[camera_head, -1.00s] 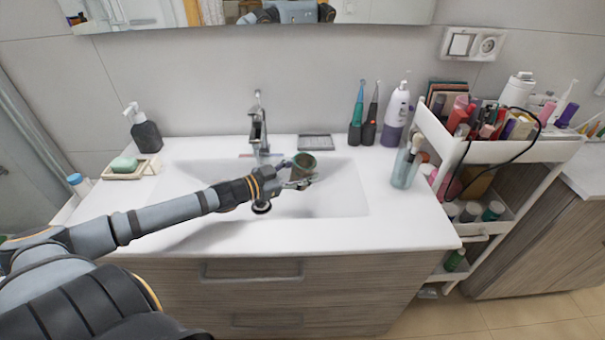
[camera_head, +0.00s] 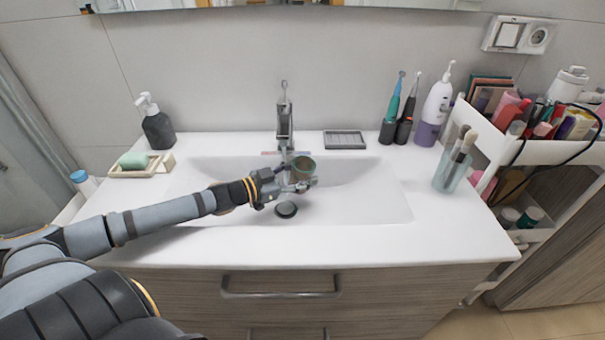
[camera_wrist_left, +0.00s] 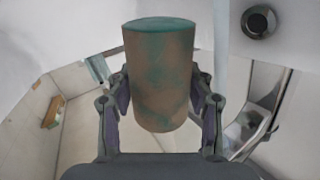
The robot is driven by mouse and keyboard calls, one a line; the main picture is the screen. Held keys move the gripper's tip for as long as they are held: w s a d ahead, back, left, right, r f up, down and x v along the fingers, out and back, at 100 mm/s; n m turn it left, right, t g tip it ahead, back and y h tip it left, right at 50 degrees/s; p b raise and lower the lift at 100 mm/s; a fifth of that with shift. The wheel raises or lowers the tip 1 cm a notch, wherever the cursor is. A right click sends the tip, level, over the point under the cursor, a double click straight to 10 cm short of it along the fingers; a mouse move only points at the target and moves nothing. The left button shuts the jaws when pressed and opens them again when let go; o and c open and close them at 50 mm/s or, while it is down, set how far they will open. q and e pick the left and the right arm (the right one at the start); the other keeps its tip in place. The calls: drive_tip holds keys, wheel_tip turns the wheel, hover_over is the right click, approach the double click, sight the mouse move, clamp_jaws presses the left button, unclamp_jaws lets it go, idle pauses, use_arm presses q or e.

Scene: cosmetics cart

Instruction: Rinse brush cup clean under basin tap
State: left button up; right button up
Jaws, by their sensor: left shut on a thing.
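The brush cup (camera_head: 304,168) is brownish with green patches, held over the white basin (camera_head: 370,200) just in front of and slightly right of the tap (camera_head: 285,125). My left gripper (camera_head: 301,184) is shut on the cup. In the left wrist view the cup (camera_wrist_left: 160,80) sits between both fingers of the left gripper (camera_wrist_left: 160,108), with brown and teal stains on its wall and a teal end face. No clear water stream shows at the tap. My right gripper is not in view.
A dark drain plug (camera_head: 286,209) lies below the gripper. A soap dish (camera_head: 142,166) and dark pump bottle (camera_head: 156,125) stand left. Electric toothbrushes (camera_head: 399,115), a glass with brushes (camera_head: 452,171) and a loaded cart (camera_head: 480,140) stand right. The front counter is clear.

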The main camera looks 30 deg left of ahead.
use_arm(q)
drive_tip(key=shift+w+d+r, duration=0.1)
drive_tip(key=shift+w+d, duration=0.05)
drive_tip(key=shift+d, duration=0.15)
drive_tip(key=shift+w, duration=0.1)
drive_tip(key=shift+a+p, duration=0.35)
drive_tip(key=shift+a, duration=0.1)
drive_tip(key=a+p, duration=0.1)
drive_tip(key=a, duration=0.4)
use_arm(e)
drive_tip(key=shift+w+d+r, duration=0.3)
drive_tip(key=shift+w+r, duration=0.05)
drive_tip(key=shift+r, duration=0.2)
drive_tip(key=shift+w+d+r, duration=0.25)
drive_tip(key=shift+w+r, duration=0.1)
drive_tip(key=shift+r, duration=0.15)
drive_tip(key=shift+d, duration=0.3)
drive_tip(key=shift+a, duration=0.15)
